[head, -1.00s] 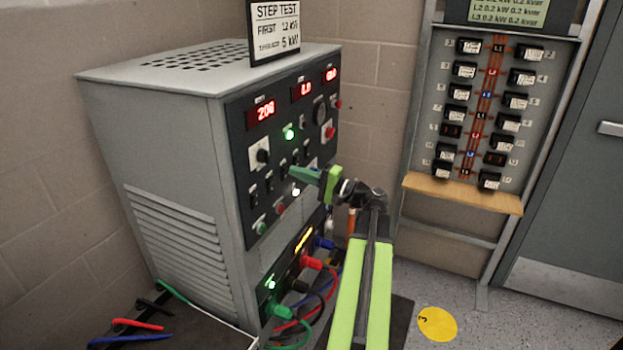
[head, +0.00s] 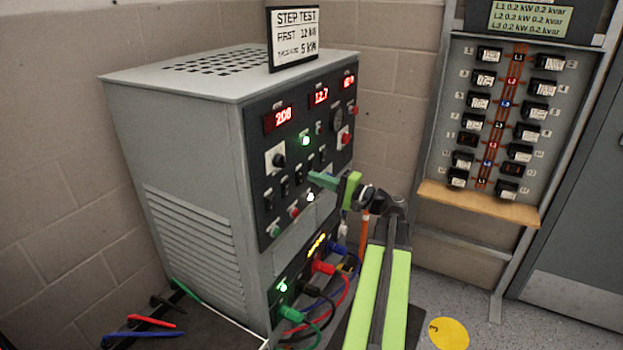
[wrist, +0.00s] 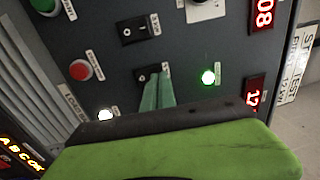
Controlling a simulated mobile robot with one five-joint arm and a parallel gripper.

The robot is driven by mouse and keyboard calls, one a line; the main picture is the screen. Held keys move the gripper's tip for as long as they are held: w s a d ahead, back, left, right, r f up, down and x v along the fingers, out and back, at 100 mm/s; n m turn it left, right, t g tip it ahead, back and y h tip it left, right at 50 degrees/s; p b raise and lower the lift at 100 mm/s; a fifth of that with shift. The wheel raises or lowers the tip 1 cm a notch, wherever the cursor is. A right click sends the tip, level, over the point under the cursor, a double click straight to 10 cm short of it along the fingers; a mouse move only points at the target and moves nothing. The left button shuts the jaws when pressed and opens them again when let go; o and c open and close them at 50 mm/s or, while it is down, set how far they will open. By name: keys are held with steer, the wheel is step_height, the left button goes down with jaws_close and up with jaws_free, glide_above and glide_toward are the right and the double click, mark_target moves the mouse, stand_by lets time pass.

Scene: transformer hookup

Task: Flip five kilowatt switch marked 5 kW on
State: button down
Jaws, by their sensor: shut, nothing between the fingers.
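The grey load cabinet (head: 185,150) has a dark front panel with a row of black rocker switches (head: 284,187). My gripper (head: 313,177) is shut and empty, with its green fingertips at the panel by this row. In the wrist view, the fingertips (wrist: 152,88) partly cover one switch (wrist: 140,73), and I cannot tell whether they touch it. Another switch (wrist: 138,30) beside it is fully visible, with a small label. The label of the covered switch is too hidden to read, so I cannot tell which one is marked 5 kW.
A step test sign (head: 293,38) stands on the cabinet. Red displays (head: 283,118) and a lit green lamp (head: 305,140) sit above the switches. Coloured cables (head: 322,290) plug in below. A breaker board (head: 520,120) with a wooden shelf (head: 478,203) stands right.

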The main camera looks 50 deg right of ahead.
steer(key=r+p+v, duration=0.1)
steer(key=r+v, duration=0.1)
steer(key=v, duration=0.9)
steer(key=shift+s+r, duration=0.25)
steer(key=shift+r, duration=0.05)
steer(key=shift+d, duration=0.1)
